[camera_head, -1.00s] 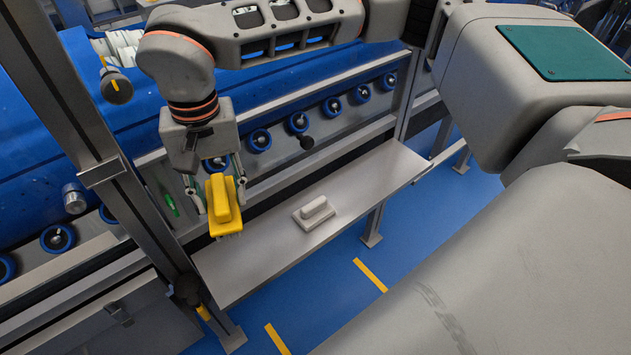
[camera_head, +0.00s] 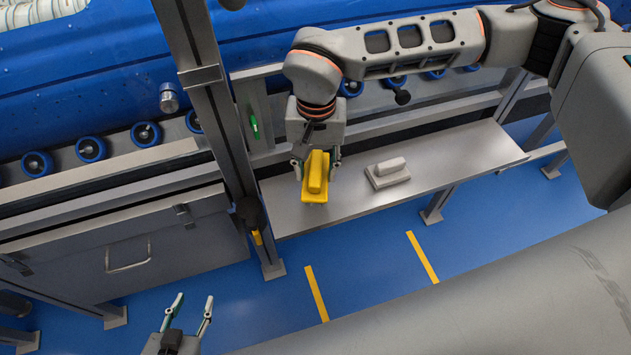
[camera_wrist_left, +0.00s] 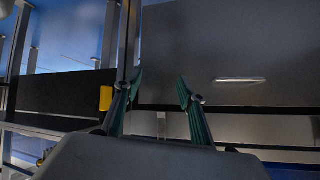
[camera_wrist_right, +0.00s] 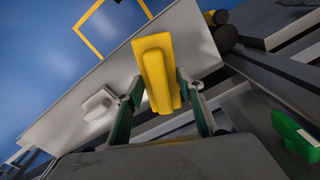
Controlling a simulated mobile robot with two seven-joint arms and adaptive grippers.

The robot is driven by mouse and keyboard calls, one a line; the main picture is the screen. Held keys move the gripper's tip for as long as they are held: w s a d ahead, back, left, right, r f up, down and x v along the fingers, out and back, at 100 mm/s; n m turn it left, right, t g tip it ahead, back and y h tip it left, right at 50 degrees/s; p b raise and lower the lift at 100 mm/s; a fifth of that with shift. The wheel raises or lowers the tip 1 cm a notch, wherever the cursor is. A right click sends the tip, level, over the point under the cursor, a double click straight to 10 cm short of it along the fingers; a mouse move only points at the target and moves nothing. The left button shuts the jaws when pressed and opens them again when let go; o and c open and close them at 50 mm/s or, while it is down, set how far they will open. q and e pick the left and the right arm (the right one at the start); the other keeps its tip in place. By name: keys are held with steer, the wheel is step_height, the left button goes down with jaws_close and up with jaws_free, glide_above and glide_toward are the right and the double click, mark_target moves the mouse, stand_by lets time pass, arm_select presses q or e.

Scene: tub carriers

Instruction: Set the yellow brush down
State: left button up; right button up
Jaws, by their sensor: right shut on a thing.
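The yellow brush (camera_head: 316,177) is at the left part of the grey shelf (camera_head: 455,171) in the head view. My right gripper (camera_head: 317,168) is shut on it from above. The brush also shows between the fingers in the right wrist view (camera_wrist_right: 157,70). Its underside is hidden, so I cannot tell whether it touches the shelf. My left gripper (camera_head: 190,309) is open and empty, low at the front left, apart from the shelf. Its two spread fingers show in the left wrist view (camera_wrist_left: 155,90).
A white brush (camera_head: 388,172) lies on the shelf, right of the yellow one. A steel post (camera_head: 215,100) stands left of the shelf. A grey cabinet (camera_head: 130,250) with a handle is further left. The shelf's right half is clear.

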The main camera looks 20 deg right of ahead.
mark_target(316, 167)
steer(key=shift+f, duration=0.95)
step_height(316, 167, down, 4)
steer(key=shift+r+b, duration=0.1)
steer(key=shift+b, duration=0.2)
arm_select(q)
steer(key=shift+w, duration=0.15)
arm_select(e)
steer(key=shift+r, duration=0.1)
steer(key=o, duration=1.2)
steer(key=shift+c, duration=0.2)
arm_select(q)
steer(key=shift+f, duration=0.1)
arm_select(e)
step_height(316, 167, up, 12)
steer(key=shift+r+p, duration=0.1)
steer(key=shift+p, duration=0.6)
arm_select(q)
steer(key=shift+d+r, duration=0.2)
steer(key=shift+r, duration=0.3)
